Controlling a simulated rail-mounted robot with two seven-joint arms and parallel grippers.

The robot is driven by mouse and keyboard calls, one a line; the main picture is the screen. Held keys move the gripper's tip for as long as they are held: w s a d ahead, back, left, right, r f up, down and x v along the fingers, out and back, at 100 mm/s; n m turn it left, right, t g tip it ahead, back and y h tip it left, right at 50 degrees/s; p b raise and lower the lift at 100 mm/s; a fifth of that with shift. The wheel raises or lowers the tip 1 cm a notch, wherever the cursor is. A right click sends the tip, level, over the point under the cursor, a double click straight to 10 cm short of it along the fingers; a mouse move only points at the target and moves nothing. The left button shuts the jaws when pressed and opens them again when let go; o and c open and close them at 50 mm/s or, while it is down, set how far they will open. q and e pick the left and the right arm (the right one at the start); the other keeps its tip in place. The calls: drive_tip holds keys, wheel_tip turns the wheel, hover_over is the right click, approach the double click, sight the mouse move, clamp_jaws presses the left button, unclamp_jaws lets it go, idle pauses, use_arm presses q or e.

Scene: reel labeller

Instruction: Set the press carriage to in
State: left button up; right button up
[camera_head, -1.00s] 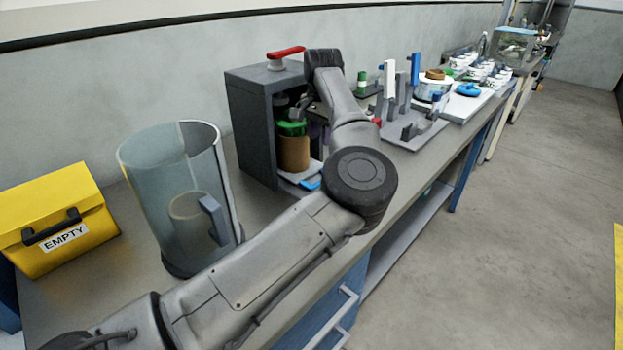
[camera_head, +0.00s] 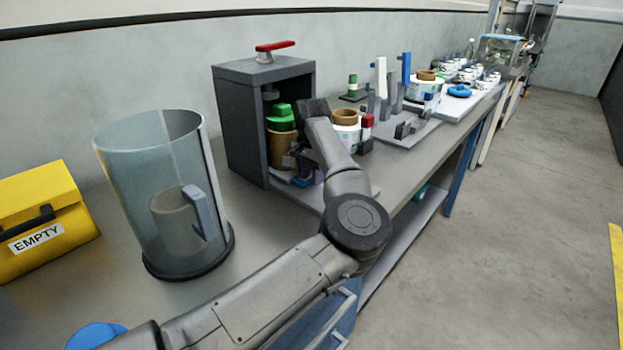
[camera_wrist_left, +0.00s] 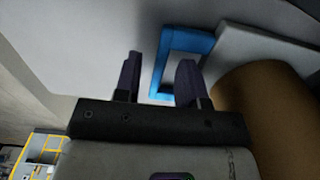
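The press (camera_head: 242,125) is a dark grey open-fronted box with a red lever (camera_head: 275,46) on top. A brown reel (camera_head: 280,150) with a green top stands inside it, on a light plate that looks like the carriage. In the left wrist view the pale carriage plate (camera_wrist_left: 270,50) carries a blue loop handle (camera_wrist_left: 187,40), and the brown reel (camera_wrist_left: 268,110) stands beside it. My left gripper (camera_wrist_left: 158,80) is open, its dark fingers apart, with one bar of the handle between them in the picture. I cannot tell whether they touch it. My right gripper is out of view.
A clear cylinder (camera_head: 125,165) with a mug-like vessel inside stands left of the press, near a yellow case (camera_head: 40,215) marked EMPTY. Right of the press, a white cup with a brown top (camera_head: 346,128) and a grey fixture (camera_head: 405,130) stand close to my arm.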

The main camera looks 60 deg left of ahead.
sight(295, 171)
use_arm(q)
drive_tip(key=shift+f, duration=0.15)
drive_tip(key=shift+c, duration=0.5)
clamp_jaws()
drive_tip(key=a+p, duration=0.1)
drive_tip(key=s+a+p, duration=0.1)
drive_tip(key=a, duration=0.1)
drive_tip(key=a+p, duration=0.2)
drive_tip(key=shift+s+a+r, duration=0.2)
drive_tip(key=shift+s+a, duration=0.05)
drive_tip(key=shift+s, duration=0.15)
drive_tip(key=shift+s+a+f, duration=0.1)
drive_tip(key=shift+a, duration=0.2)
drive_tip(key=shift+d+f, duration=0.1)
drive_tip(key=shift+f, duration=0.05)
drive_tip(key=shift+c, duration=0.3)
unclamp_jaws()
drive_tip(key=shift+a, duration=0.2)
drive_tip(key=shift+o, duration=0.7)
